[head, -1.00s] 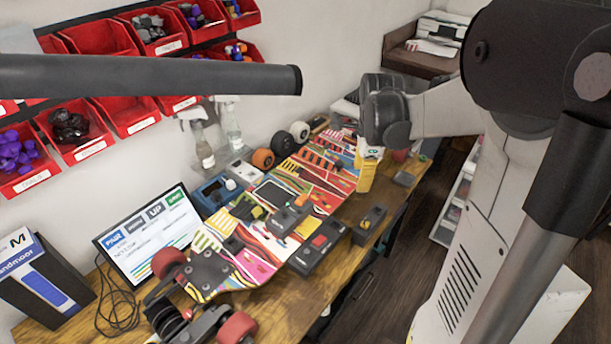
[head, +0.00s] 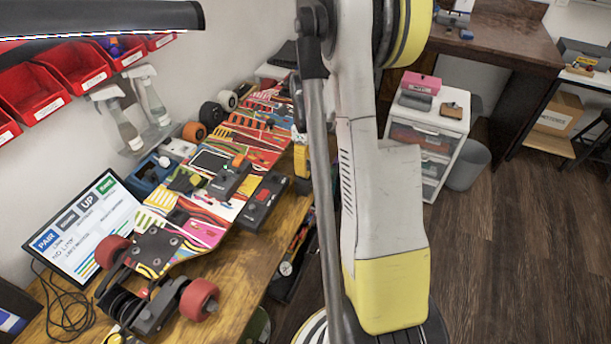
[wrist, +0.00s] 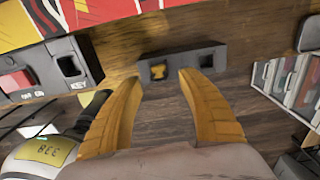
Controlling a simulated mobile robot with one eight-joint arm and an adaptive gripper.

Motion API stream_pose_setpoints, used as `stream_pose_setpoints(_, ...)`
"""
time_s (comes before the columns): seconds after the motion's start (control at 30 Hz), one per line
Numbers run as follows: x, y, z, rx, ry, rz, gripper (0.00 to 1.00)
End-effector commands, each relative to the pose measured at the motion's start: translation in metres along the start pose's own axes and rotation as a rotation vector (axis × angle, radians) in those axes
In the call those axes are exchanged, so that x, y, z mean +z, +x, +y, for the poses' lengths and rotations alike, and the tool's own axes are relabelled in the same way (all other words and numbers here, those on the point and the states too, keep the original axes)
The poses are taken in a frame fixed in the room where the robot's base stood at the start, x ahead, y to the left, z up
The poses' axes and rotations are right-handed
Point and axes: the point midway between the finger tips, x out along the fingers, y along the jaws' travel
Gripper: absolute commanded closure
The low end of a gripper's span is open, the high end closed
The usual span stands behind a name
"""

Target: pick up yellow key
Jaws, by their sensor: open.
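A small yellow piece, which looks like the yellow key (wrist: 157,71), sits in the left slot of a dark grey two-slot holder (wrist: 182,62) in the wrist view. The right slot looks empty. My gripper (wrist: 158,77) is open, its two yellow fingers spread, with the holder just beyond the tips. The yellow piece lies between the fingers in the picture, with nothing held. In the head view my gripper (head: 301,160) is mostly hidden behind my arm, at the table's right edge.
A dark box with a red top piece (head: 263,195) stands beside the colourful skateboard deck (head: 215,205); the box also shows in the wrist view (wrist: 72,66). A white drawer unit (head: 430,130) stands right of the table.

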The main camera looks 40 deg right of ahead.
Motion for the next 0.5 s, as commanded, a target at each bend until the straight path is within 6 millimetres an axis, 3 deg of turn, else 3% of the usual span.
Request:
stream_pose_setpoints(0.03, 0.002, 0.014, 0.001, 0.000, -0.001, 0.000, 0.53)
stream_pose_setpoints(0.17, 0.002, 0.032, 0.001, 0.000, 0.000, 0.000, 0.53)
stream_pose_setpoints(0.43, 0.002, 0.034, 0.001, 0.000, -0.001, 0.000, 0.54)
stream_pose_setpoints(0.5, 0.002, 0.034, 0.001, 0.000, -0.001, 0.000, 0.76)
